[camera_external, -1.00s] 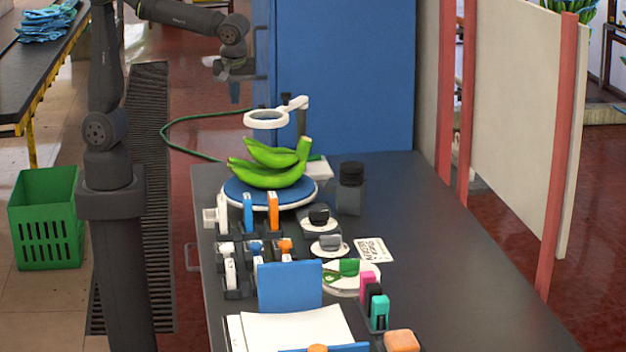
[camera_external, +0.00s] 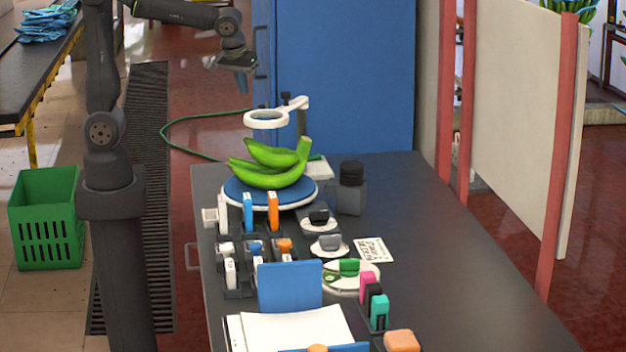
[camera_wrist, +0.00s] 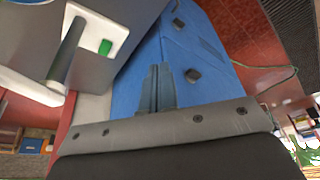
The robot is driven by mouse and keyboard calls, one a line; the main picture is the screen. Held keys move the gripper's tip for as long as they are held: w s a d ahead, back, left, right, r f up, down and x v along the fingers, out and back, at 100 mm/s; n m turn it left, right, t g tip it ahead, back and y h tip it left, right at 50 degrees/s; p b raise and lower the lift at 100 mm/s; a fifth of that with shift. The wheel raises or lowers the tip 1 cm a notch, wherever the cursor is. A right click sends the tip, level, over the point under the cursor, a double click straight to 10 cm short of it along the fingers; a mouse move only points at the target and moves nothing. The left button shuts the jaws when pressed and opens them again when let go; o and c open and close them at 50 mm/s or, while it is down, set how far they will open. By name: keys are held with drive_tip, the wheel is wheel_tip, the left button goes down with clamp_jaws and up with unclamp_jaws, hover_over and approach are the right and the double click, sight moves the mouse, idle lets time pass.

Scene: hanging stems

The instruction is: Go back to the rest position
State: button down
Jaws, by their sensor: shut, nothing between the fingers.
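My gripper (camera_external: 241,82) hangs at the end of my arm at the upper left of the external view, in front of the blue cabinet (camera_external: 345,75). It is above and to the left of the table's far end, apart from everything. In the wrist view the two fingers of my gripper (camera_wrist: 157,75) lie together and hold nothing. Behind them is the blue cabinet (camera_wrist: 200,45) with its dark handles.
A round blue-topped stand (camera_external: 235,193) on the table (camera_external: 450,290) carries green bananas (camera_external: 268,176). A white ring on a post (camera_external: 266,119) rises behind them. Holders with coloured tools and a blue board (camera_external: 290,287) fill the table's left side. A green crate (camera_external: 46,215) stands on the floor.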

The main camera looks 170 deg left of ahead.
drive_tip(key=shift+s+a+m+t+y, duration=0.3)
drive_tip(key=shift+s+a+m, duration=1)
drive_tip(key=shift+s, duration=0.2)
